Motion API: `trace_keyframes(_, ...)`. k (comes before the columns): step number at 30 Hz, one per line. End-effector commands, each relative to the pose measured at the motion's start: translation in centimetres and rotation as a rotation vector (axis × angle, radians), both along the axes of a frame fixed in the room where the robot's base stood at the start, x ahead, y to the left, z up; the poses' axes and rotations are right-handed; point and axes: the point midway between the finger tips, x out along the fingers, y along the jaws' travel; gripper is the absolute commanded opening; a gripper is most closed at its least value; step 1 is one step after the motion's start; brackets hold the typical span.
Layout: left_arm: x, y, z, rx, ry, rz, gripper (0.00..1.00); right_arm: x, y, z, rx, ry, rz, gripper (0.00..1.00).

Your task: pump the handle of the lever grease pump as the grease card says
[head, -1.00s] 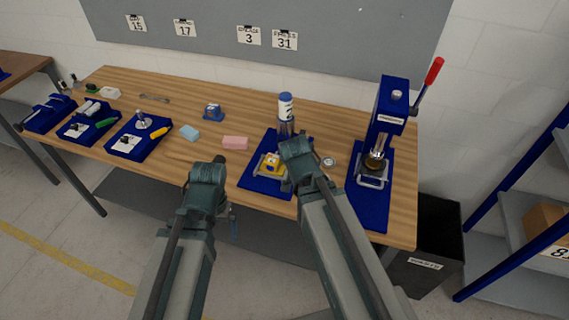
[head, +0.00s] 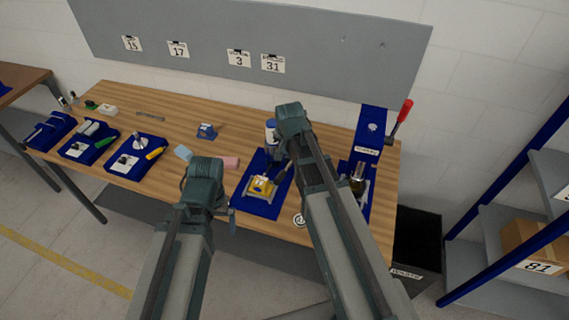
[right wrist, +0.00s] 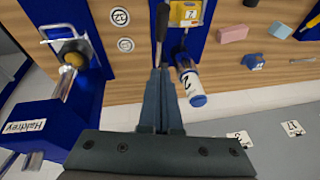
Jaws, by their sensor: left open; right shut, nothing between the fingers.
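The lever grease pump has a yellow body (head: 262,187) on a blue tray (head: 258,208), with a blue-capped cylinder (head: 270,130) behind it, partly hidden by my right arm. In the right wrist view the yellow body (right wrist: 186,12), the cylinder (right wrist: 191,85) and a dark rod-like handle (right wrist: 160,28) show. My right gripper (right wrist: 160,72) is shut and empty, its tips close to the handle's end; contact cannot be told. My left gripper (head: 205,168) is open and empty, left of the pump.
A blue press (head: 368,130) with a red-tipped lever (head: 405,108) stands right of the pump. A pink block (head: 231,163) and a blue block (head: 183,152) lie to the left. Several blue trays with tools fill the bench's left end. A dark bin (head: 417,245) stands at the right.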

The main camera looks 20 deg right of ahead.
Motion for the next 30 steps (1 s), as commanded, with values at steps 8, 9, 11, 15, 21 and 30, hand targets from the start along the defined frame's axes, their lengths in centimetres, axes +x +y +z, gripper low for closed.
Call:
trace_keyframes(8,0.0,0.0,0.0,0.000,0.000,0.000,0.99,0.0,0.0,0.0,0.001,0.002,0.000,0.00)
trace_keyframes(9,0.0,0.0,0.0,0.000,0.000,0.000,0.99,0.0,0.0,0.0,0.001,0.001,0.000,0.00)
trace_keyframes(11,0.0,0.0,-0.1,0.000,0.000,0.000,0.99,0.0,0.0,-0.1,0.001,0.001,0.000,0.00)
trace_keyframes(15,0.0,0.0,-0.5,0.000,0.000,-0.002,0.99,0.2,0.0,-0.5,0.001,0.001,0.000,0.00)
trace_keyframes(21,0.0,0.0,-2.2,0.000,0.000,-0.010,0.99,0.7,-0.1,-2.2,0.001,0.001,0.000,0.00)
trace_keyframes(30,0.1,0.1,-6.3,0.001,0.001,-0.032,0.99,2.1,-0.4,-6.3,0.001,0.001,0.000,0.00)
